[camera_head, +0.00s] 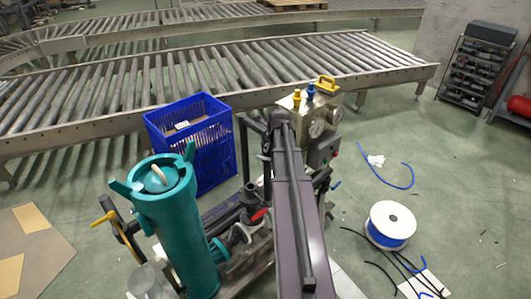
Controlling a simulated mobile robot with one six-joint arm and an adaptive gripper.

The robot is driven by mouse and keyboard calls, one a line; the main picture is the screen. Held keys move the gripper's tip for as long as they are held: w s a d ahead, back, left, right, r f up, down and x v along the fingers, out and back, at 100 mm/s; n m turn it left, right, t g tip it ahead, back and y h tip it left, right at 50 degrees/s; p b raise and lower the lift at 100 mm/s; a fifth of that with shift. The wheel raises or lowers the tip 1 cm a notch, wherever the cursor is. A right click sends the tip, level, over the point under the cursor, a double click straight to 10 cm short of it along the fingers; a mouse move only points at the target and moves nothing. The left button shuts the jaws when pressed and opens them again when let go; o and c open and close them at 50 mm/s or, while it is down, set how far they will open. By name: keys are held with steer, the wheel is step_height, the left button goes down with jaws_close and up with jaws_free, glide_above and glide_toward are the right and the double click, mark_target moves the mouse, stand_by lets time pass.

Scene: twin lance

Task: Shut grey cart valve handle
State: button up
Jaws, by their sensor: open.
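A grey cart (262,247) stands in the lower middle with piping and valves on it. A valve with a red handle (259,214) sits low on it, left of my arm. A yellow handle (103,218) is on the left side, and a small blue handle (336,186) shows right of my arm. I cannot make out a distinctly grey handle. My arm crosses the middle of the view and hides part of the cart. My gripper cannot be made out; it is hidden behind the arm or out of frame.
A teal filter vessel (178,235) rises at the cart's left. A gauge panel (316,115) stands behind my arm. A blue crate stack (209,155) and a roller conveyor (110,95) are behind. A cable spool (390,222) and loose cables lie on the right floor.

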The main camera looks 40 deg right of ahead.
mark_target(265, 158)
steer(key=shift+d+r, duration=0.25)
steer(key=shift+d, duration=0.1)
steer(key=shift+f, duration=0.2)
steer(key=b+x, duration=1.2)
steer(key=x, duration=0.1)
steer(key=shift+w+f, duration=0.15)
steer(key=shift+w, duration=0.05)
stand_by(0.5)
stand_by(0.4)
jaws_close()
